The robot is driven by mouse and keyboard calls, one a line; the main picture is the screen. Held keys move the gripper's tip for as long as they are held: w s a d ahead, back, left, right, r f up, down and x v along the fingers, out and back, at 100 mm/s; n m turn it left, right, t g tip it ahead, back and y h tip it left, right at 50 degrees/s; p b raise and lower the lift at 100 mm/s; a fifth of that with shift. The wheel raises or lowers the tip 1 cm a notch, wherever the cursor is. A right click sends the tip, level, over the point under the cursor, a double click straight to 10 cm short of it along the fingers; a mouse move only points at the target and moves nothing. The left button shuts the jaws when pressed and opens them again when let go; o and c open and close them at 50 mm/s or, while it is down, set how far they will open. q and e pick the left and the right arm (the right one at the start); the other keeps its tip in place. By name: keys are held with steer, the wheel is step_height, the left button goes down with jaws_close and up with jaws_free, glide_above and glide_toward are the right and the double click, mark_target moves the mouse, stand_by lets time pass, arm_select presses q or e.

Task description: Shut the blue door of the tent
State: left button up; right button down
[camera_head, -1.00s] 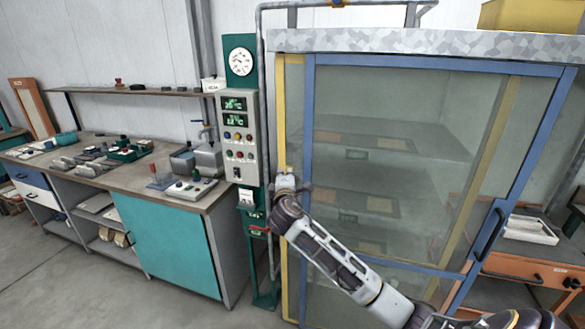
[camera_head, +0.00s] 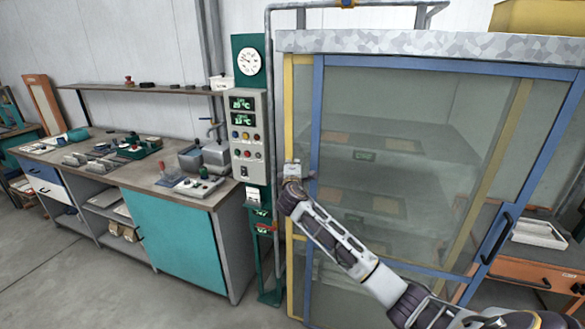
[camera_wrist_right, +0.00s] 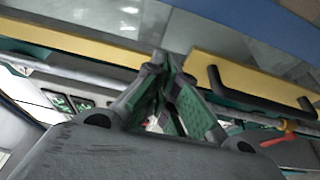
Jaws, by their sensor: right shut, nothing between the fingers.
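The blue door (camera_head: 318,130) is a large glazed panel in a blue frame on the tent's front. Its dark handle (camera_head: 497,234) is on the right upright. A strip of glass shows between its left upright and the yellow upright (camera_head: 289,110). My right gripper (camera_head: 291,170) is shut and empty, in front of the yellow upright at the left, far from the blue door's handle. In the right wrist view the closed fingertips (camera_wrist_right: 160,64) are by a yellow bar (camera_wrist_right: 90,42), and a dark handle (camera_wrist_right: 255,95) is to their right. My left gripper is out of view.
The control panel (camera_head: 251,137) and a red-handled pipe stand just left of the gripper. A workbench (camera_head: 165,232) with a teal door is further left. An orange bench (camera_head: 535,268) shows at the right. The floor at front left is clear.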

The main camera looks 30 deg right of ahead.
steer(key=shift+x, duration=1.25)
steer(key=shift+s+d+p, duration=0.9)
steer(key=shift+s+d, duration=0.45)
steer(key=shift+s, duration=0.2)
steer(key=shift+d, duration=0.1)
